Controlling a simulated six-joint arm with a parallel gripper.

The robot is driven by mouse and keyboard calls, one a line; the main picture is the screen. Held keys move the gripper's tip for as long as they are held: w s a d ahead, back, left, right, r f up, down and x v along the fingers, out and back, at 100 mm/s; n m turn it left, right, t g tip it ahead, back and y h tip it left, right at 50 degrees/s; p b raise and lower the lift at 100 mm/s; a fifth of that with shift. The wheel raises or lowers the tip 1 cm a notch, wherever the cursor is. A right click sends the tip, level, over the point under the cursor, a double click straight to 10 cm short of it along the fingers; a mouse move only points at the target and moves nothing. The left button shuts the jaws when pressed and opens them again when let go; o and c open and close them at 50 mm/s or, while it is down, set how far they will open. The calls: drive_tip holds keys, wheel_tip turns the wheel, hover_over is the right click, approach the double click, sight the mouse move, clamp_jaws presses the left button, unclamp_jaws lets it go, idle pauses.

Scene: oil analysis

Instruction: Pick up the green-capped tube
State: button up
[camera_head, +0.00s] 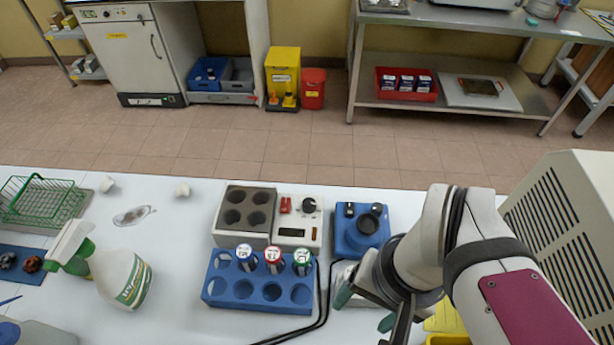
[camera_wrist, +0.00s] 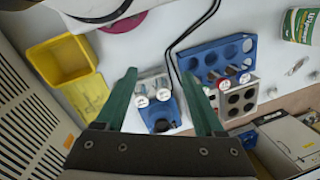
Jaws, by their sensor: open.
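The green-capped tube (camera_head: 302,258) stands upright in the right end of the back row of the blue rack (camera_head: 212,289). A red-capped tube (camera_head: 273,255) and a blue-capped tube (camera_head: 245,253) stand to its left in the same row. My gripper (camera_head: 364,308) is open and empty, to the right of the rack and apart from the tube. In the wrist view its two teal fingers (camera_wrist: 159,74) are spread wide.
A grey heating block (camera_head: 247,211) and a blue device with a black knob (camera_head: 362,230) stand behind the rack. White-capped vials (camera_wrist: 163,94) sit in a small holder beside that device. Black cables run right of the rack. A spray bottle (camera_head: 122,278) stands left.

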drive_tip(key=w+a+r+n+h, duration=0.1)
drive_tip(key=w+a+r+n, duration=0.1)
drive_tip(key=w+a+n, duration=0.5)
drive_tip(key=n, duration=0.8)
hover_over(302, 256)
drive_tip(key=f, duration=0.1)
drive_tip(key=shift+n+h, duration=0.3)
wheel_tip(302, 256, down, 16)
drive_tip(key=shift+r, duration=0.25)
clamp_jaws()
